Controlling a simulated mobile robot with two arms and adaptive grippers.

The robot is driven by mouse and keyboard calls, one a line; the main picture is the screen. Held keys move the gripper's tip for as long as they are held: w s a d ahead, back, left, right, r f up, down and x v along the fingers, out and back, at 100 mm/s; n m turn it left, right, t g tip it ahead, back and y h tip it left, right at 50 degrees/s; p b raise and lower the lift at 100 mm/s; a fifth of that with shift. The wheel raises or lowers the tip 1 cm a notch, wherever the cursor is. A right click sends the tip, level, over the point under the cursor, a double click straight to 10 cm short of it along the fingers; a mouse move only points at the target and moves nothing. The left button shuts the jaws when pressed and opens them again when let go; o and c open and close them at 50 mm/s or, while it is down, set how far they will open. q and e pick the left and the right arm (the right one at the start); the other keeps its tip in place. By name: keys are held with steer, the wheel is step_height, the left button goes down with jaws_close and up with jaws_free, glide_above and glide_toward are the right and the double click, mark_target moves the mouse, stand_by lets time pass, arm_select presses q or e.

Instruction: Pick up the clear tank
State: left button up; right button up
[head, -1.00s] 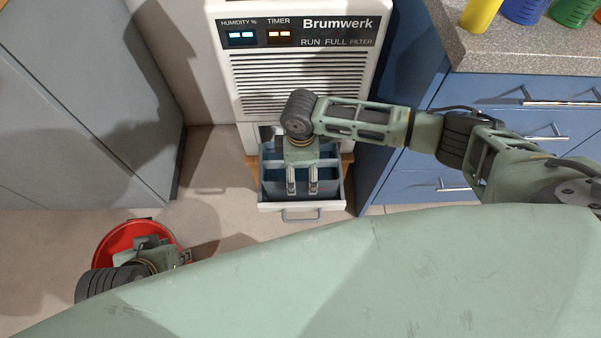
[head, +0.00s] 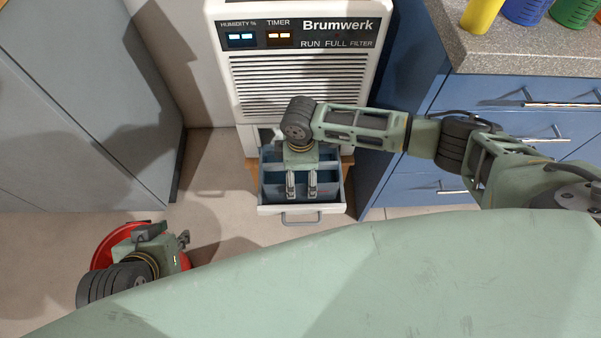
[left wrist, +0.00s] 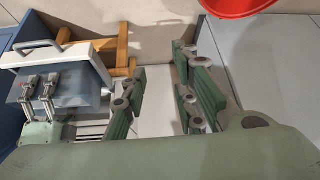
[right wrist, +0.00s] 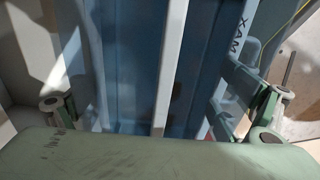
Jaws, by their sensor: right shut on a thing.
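The clear tank (head: 328,187), bluish and see-through, sits in the pulled-out drawer (head: 265,209) at the foot of the white Brumwerk dehumidifier (head: 290,85). My right gripper (head: 301,190) points down over the tank and is shut on it. In the right wrist view its fingers are at either side of the tank (right wrist: 130,60), with a pale bar across the middle and upside-down MAX lettering at right. The tank also shows in the left wrist view (left wrist: 75,75). My left gripper (head: 172,236) is open and empty at lower left, over the red bucket in the head view.
The red bucket (head: 102,252) stands on the floor at left. Blue drawer cabinets (head: 480,150) with a speckled worktop (head: 530,55) stand close on the right, several coloured cups on top. Grey cabinet doors (head: 70,110) are at left. Floor between bucket and drawer is clear.

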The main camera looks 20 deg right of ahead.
steer(key=c, duration=0.3)
steer(key=shift+c, duration=0.2)
